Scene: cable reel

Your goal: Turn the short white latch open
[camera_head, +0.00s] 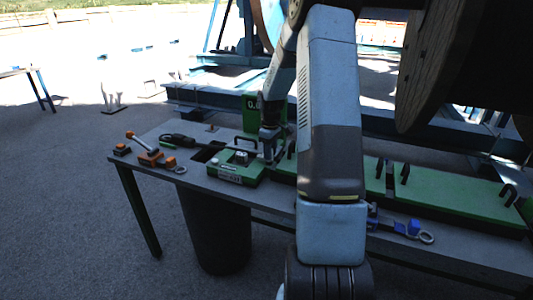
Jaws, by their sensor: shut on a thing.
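A green box (224,172) with a pale label on its front stands on the table, left of centre. Small white and grey fittings (240,157) sit on its top. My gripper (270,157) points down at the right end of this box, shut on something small. That thing is mostly hidden by the fingers; its place fits the short white latch, but its angle is too small to tell.
The grey table (153,170) also bears an orange-handled tool (147,148), a dark tool (178,139), long green covers with black handles (447,198) and a blue tool (408,228). A large wooden reel (435,70) hangs at the upper right. A dark bin (215,235) stands below.

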